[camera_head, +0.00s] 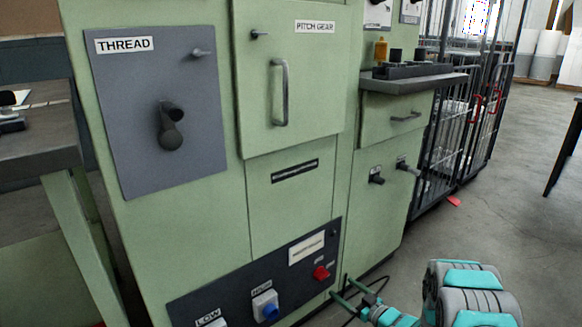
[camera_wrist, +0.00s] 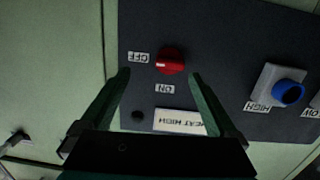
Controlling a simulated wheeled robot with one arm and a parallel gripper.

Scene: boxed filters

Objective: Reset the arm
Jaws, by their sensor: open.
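My arm (camera_head: 455,290) enters at the lower right of the head view, grey with teal parts. My gripper (camera_head: 343,287) is at its end, low in front of the green machine cabinet. Its two green fingers are apart with nothing between them. In the wrist view my gripper (camera_wrist: 160,75) faces the dark control panel (camera_wrist: 215,45), which appears upside down. A red knob (camera_wrist: 171,62) shows just beyond the fingertips, between the OFF and ON labels. In the head view the red knob (camera_head: 321,272) is left of the fingers, and they appear apart from it.
The dark panel also carries a blue knob (camera_head: 265,304). The green cabinet (camera_head: 210,225) has a THREAD plate with a lever (camera_head: 170,130) and a PITCH GEAR door handle (camera_head: 281,92). Metal cages (camera_head: 470,110) stand behind right. Concrete floor is open at the right.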

